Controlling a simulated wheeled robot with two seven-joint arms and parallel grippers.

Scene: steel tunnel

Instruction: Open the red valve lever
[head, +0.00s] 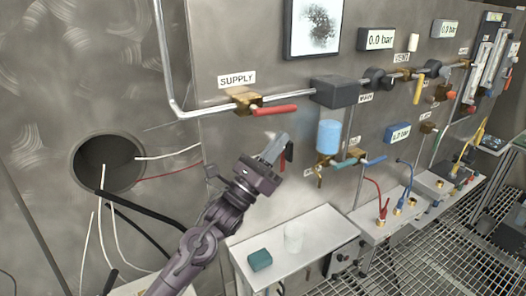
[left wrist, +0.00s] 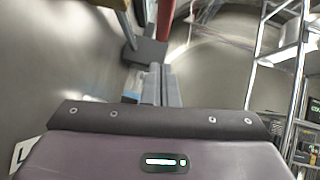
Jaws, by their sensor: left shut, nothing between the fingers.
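The red valve lever (head: 275,110) sticks out to the right, roughly level, from a brass valve (head: 243,99) on the pipe under the SUPPLY label. My left gripper (head: 279,145) points up just below the lever, apart from it in the head view. Its fingers are together, with nothing between them. In the left wrist view the closed fingers (left wrist: 165,85) point toward a red bar (left wrist: 166,18), which looks like the lever. A dark red and black shape (head: 288,156) shows beside the fingers; I cannot tell what it is. My right gripper is in neither view.
A grey box (head: 335,91) sits on the pipe right of the lever. A blue cylinder (head: 328,136) and a blue-handled valve (head: 372,160) are on the panel to the right. A white shelf (head: 325,231) below bears a green block (head: 260,260). A round hole (head: 100,165) with cables is at left.

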